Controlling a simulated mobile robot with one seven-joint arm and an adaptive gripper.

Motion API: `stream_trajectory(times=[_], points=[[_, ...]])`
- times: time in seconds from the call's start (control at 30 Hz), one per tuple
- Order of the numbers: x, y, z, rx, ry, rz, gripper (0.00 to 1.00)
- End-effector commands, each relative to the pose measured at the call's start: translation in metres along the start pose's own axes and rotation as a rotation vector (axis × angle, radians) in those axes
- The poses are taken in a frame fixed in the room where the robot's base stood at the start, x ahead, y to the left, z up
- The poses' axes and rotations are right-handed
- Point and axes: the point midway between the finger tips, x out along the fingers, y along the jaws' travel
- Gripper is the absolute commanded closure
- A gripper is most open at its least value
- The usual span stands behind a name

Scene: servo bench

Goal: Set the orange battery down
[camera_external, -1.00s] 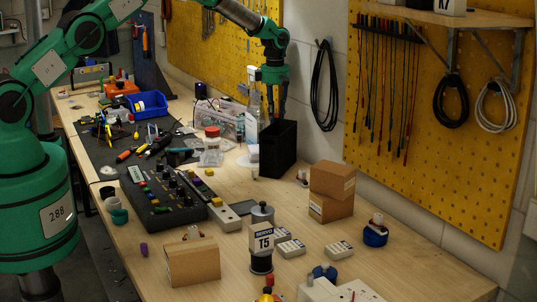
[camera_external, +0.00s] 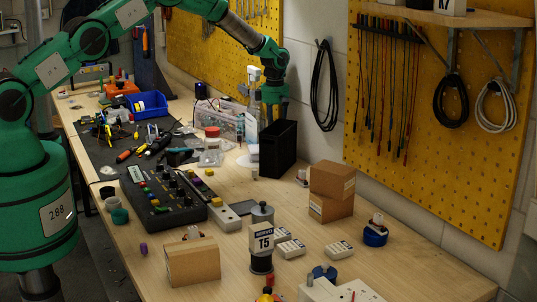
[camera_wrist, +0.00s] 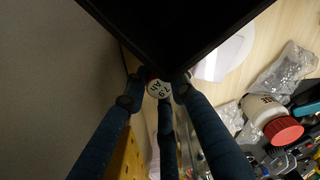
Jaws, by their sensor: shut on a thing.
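The battery (camera_wrist: 158,89) shows in the wrist view as a round white end marked "7.9 Ah" with a little reddish-orange at its edge. My gripper (camera_wrist: 156,97) is shut on it, with blue-black fingers around its sides. In the external view my gripper (camera_external: 269,113) points down just behind a tall black bin (camera_external: 284,147). The bin hides the fingertips and the battery there. In the wrist view the dark bin (camera_wrist: 165,25) fills the top, right beside the battery. I cannot tell whether the battery touches the bench.
A clear bottle (camera_external: 252,122) stands close left of my gripper. A red-lidded jar (camera_external: 212,132) and clear bags lie farther left. The yellow pegboard wall (camera_external: 222,50) is close behind. Cardboard boxes (camera_external: 332,180) stand front right; bare wood (camera_external: 400,235) lies beyond them.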

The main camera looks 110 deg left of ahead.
Motion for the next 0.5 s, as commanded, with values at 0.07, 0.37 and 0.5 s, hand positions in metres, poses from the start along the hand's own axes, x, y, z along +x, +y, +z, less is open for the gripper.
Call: stream_trajectory(times=[0.07, 0.37, 0.5], points=[[0.012, 0.000, 0.000, 0.000, 0.000, 0.000, 1.00], [0.026, 0.004, 0.002, 0.000, -0.001, 0.001, 1.00], [0.026, 0.004, 0.002, 0.000, -0.001, 0.001, 1.00]])
